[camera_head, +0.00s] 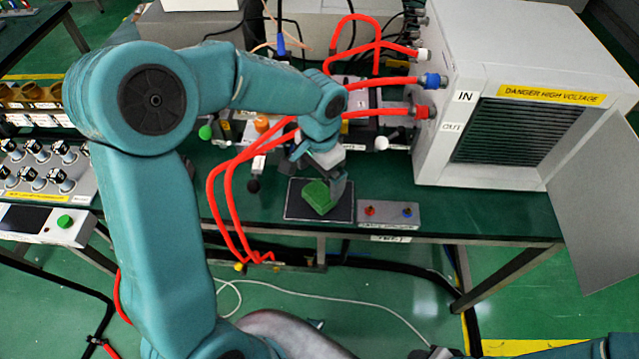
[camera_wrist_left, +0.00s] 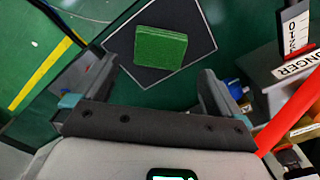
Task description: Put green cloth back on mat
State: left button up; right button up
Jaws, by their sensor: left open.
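The green cloth (camera_head: 318,196) is a folded block lying on the dark mat (camera_head: 297,212) with a light border, at the table's front edge. In the left wrist view the cloth (camera_wrist_left: 160,47) lies flat on the mat (camera_wrist_left: 199,40), turned relative to the mat's edges. My left gripper (camera_head: 330,180) is just over the cloth in the head view. In the wrist view its two fingers (camera_wrist_left: 160,85) are spread apart, with the cloth beyond their tips and nothing between them. My right gripper does not show clearly.
A grey box with red and blue buttons (camera_head: 389,214) sits right of the mat. Red hoses (camera_head: 226,205) loop left of it. A large white cabinet (camera_head: 475,120) with an open door stands right. A control panel (camera_head: 45,170) is at left.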

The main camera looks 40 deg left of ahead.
aim_at(319, 193)
pick_arm(q)
notch_tip(319, 193, up, 6)
jog(key=shift+r, duration=0.15)
jog(key=shift+s, duration=0.1)
dwell(0.5)
